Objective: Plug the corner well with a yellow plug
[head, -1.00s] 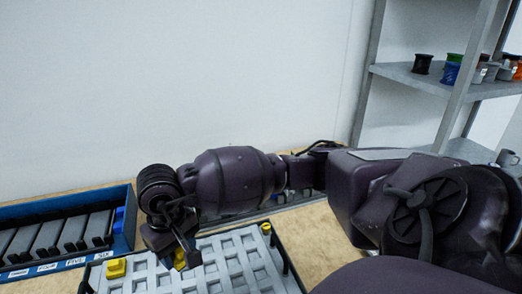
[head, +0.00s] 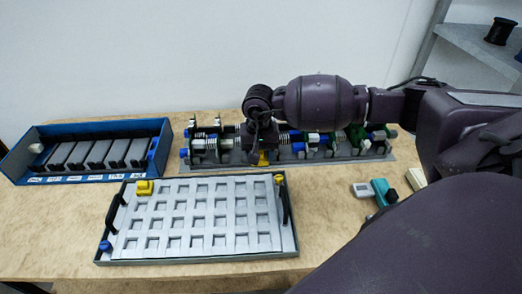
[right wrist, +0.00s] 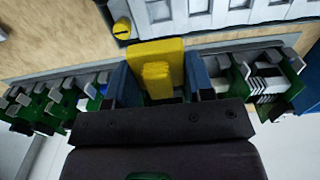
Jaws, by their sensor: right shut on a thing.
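A grey tray (head: 151,258) with rows of square wells lies on the table. A yellow stepped plug (head: 144,187) sits at its far left corner. My right gripper (head: 263,152) is shut on another yellow plug (head: 263,160). It appears behind the tray's far right corner, in front of the parts rack. In the right wrist view the held plug (right wrist: 157,72), a yellow block with a smaller raised block, sits between the fingers. My left gripper is not in view.
Round yellow (head: 279,179) and blue (head: 106,246) pieces sit at two tray corners. Black handles (head: 284,203) rise at the tray's sides. A parts rack (head: 400,160) stands behind it, a blue box (head: 20,158) at left. Small devices (head: 362,190) lie at right.

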